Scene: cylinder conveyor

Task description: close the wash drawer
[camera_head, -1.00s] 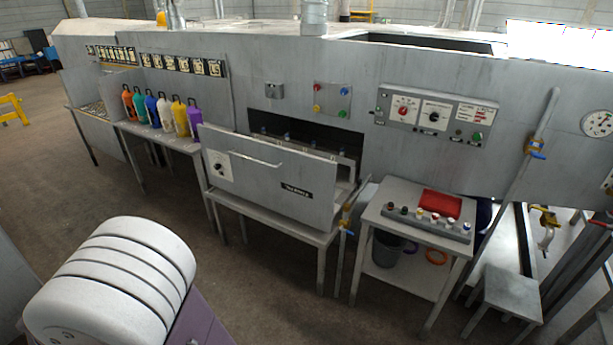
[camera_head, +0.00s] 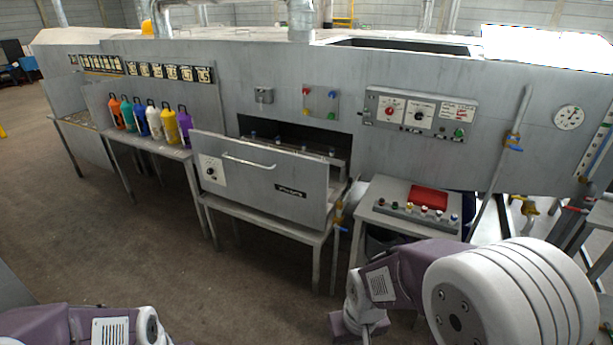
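The wash drawer (camera_head: 262,178) is pulled out from the dark opening in the long grey machine. Its grey front panel has a horizontal bar handle (camera_head: 249,161), a dial plate on the left and a dark label. A gap shows between the panel and the opening behind it. My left arm shows at the bottom left and my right arm at the bottom right, both in front of and apart from the drawer. Neither gripper's fingertips can be made out.
Several coloured bottles (camera_head: 154,119) stand on a side table to the drawer's left. A button table (camera_head: 385,220) stands to its right, close to my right arm. A valve pipe (camera_head: 339,212) stands by the drawer's right edge. Open floor lies in front of the drawer.

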